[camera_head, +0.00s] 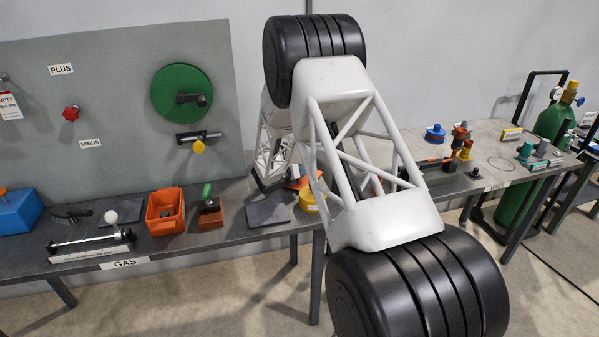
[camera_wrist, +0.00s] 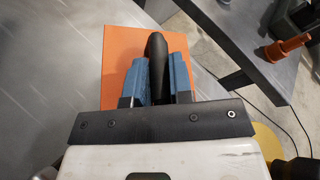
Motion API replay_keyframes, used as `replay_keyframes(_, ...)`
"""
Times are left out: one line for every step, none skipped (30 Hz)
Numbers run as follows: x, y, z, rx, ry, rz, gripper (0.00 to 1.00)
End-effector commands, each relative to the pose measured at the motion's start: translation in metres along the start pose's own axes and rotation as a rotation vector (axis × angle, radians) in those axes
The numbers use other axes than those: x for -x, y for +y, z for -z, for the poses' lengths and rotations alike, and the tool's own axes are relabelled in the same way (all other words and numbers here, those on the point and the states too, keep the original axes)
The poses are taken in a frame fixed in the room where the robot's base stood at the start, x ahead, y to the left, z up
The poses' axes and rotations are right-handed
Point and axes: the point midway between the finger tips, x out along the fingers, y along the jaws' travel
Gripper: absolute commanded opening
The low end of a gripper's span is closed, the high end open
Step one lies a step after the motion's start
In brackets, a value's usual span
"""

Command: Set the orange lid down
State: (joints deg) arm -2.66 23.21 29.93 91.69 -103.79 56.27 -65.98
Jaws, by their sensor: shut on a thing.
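The orange lid (camera_wrist: 117,42) is a flat square plate with a black handle (camera_wrist: 156,50) standing up from it. My gripper (camera_wrist: 158,72) has its two blue fingers on either side of the handle and is shut on it. In the head view a piece of the lid (camera_head: 297,183) shows at the back of the left table, beside my arm, which hides much of it. In the wrist view the lid lies over the table's edge. I cannot tell whether it touches the tabletop. The orange bin (camera_head: 165,212) stands open on the left table.
A dark flat pad (camera_head: 268,212) lies on the left table (camera_head: 240,238), with a yellow round thing (camera_head: 309,201) to its right. A small orange box with a green-handled tool (camera_head: 209,208) stands left of the pad. A gap separates this table from the right table (camera_head: 492,172).

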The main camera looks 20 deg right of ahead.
Motion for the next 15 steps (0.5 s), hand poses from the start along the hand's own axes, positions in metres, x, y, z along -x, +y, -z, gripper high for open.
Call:
replay_keyframes(-0.0005,0.0008,0.0008,0.000,-0.001,0.000,0.00)
replay_keyframes(-0.0006,0.0009,0.0010,0.000,-0.001,0.000,0.00)
replay_keyframes(-0.0006,0.0010,0.0010,0.000,-0.001,0.000,0.00)
replay_keyframes(-0.0006,0.0009,0.0009,0.000,-0.001,0.000,0.00)
replay_keyframes(-0.0006,0.0008,0.0008,-0.001,-0.001,0.000,0.00)
replay_keyframes(-0.0006,0.0008,0.0008,-0.001,-0.001,0.000,0.00)
replay_keyframes(-0.0006,0.0008,0.0008,0.000,-0.001,0.000,0.00)
replay_keyframes(-0.0005,0.0008,0.0007,-0.001,-0.001,0.000,0.00)
replay_keyframes(-0.0006,0.0009,0.0008,0.000,-0.001,0.000,0.00)
replay_keyframes(-0.0007,0.0010,0.0011,0.000,-0.001,0.000,0.00)
replay_keyframes(-0.0008,0.0012,0.0015,0.000,-0.001,0.000,0.00)
replay_keyframes(-0.0009,0.0013,0.0017,0.000,-0.001,0.000,0.24)
replay_keyframes(-0.0009,0.0013,0.0016,0.000,-0.001,0.000,0.28)
replay_keyframes(-0.0009,0.0012,0.0016,0.000,-0.001,0.000,0.33)
replay_keyframes(-0.0008,0.0013,0.0016,0.000,-0.001,0.000,0.39)
